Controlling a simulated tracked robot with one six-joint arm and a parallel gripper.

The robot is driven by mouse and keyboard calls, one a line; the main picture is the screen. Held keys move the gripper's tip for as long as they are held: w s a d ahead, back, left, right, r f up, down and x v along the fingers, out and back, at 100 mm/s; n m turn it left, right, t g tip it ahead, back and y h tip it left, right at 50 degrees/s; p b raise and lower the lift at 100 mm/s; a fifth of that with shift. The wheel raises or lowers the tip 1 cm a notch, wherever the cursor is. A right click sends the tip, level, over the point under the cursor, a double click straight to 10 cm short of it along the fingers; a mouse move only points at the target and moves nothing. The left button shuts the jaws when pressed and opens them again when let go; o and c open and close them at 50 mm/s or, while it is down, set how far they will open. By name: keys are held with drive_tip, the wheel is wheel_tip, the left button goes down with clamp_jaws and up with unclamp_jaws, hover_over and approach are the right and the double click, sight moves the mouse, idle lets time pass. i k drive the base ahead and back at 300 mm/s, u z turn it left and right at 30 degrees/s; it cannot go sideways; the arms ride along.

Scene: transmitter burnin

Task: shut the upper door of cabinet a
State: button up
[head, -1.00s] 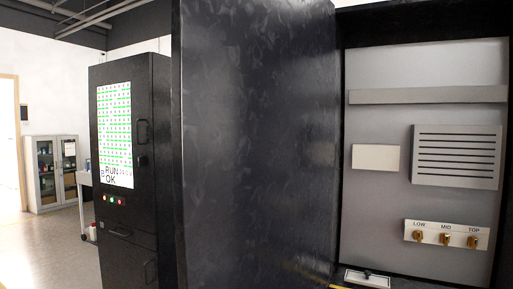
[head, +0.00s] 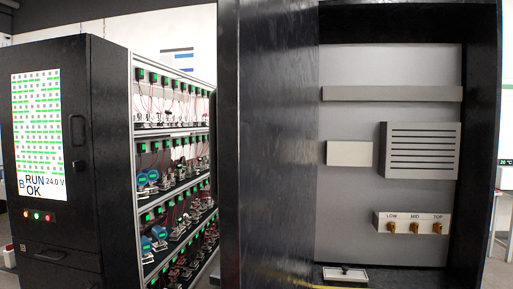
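A black cabinet with an open upper compartment (head: 345,65) fills the right half of the head view. Its upper door (head: 275,150) stands wide open, hinged on the compartment's left side and swung out towards me. A dark handle shows at the door's left edge. Inside are a grey back panel, a louvred vent plate (head: 420,150), a blank plate (head: 349,153) and a strip of yellow knobs marked LOW, MID and TOP (head: 411,224). No letter shows on this cabinet, so I cannot tell that it is cabinet a. My gripper is not in view.
To the left stands another black cabinet marked B (head: 95,130), with a lit RUN OK screen (head: 38,134). Between them is a rack (head: 172,131) of wired devices. A small white-topped box (head: 345,274) sits at the compartment's bottom. A table (head: 500,205) stands at the far right.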

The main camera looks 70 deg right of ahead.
sight(264, 107)
drive_tip(key=i, duration=0.85)
drive_tip(key=z, duration=3.75)
